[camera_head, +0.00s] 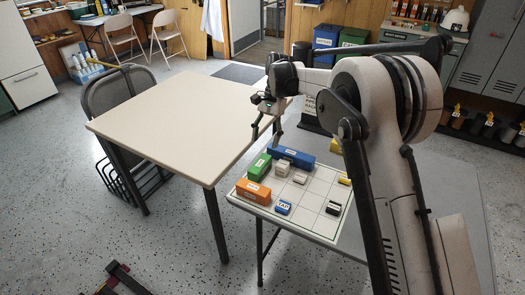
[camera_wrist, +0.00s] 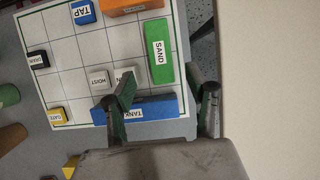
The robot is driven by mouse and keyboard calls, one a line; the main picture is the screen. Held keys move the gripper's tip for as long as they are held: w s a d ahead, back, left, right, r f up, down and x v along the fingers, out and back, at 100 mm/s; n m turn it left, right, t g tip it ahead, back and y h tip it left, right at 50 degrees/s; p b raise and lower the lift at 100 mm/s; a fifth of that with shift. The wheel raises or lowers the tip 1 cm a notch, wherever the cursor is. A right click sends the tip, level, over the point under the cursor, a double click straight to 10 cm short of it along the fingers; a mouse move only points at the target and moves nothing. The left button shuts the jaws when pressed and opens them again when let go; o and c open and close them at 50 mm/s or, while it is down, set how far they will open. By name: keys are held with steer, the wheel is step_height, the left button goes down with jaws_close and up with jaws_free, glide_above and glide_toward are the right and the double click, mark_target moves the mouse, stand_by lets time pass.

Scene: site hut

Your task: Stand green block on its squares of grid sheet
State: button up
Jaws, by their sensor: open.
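The green block (camera_head: 259,166), labelled SAND, lies on the grid sheet (camera_head: 312,219) near its back left edge, between an orange block and a long blue one. In the wrist view the green block (camera_wrist: 160,66) is just ahead of my gripper (camera_wrist: 168,94), lengthwise along the sheet's (camera_wrist: 58,54) right edge. My gripper (camera_head: 266,138) is open and empty, above the far edge of the sheet. In the wrist view its left finger covers part of a white block and the blue TANK block; its right finger is beside the sheet. Squares under the blocks are hidden.
On the sheet are the orange block (camera_head: 253,191), the blue TANK block (camera_head: 293,157), a blue TAP block (camera_head: 283,207), white HOIST block (camera_wrist: 99,79), black block (camera_head: 333,208) and yellow block (camera_head: 345,179). Several squares between them are bare. A large cream table (camera_head: 185,120) stands left.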

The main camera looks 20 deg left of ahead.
steer(key=shift+v, duration=1.05)
steer(key=s+d+r+t, duration=0.3)
steer(key=s+d+r, duration=0.2)
steer(key=d+r, duration=0.45)
steer(key=s+d+r+t, duration=0.2)
steer(key=s+d+r, duration=0.4)
steer(key=d, duration=0.6)
steer(key=s+d+r+n+t, duration=0.1)
steer(key=s+d+r+t, duration=0.15)
steer(key=s+d, duration=0.75)
steer(key=s+d+f+t, duration=0.2)
steer(key=s+d+f, duration=0.1)
steer(key=s, duration=0.3)
steer(key=s+d+f+n+t+h, duration=0.1)
steer(key=s+d+f+t, duration=0.1)
steer(key=s+d+f, duration=0.2)
steer(key=s+d, duration=0.1)
steer(key=s, duration=0.2)
steer(key=shift+n, duration=0.3)
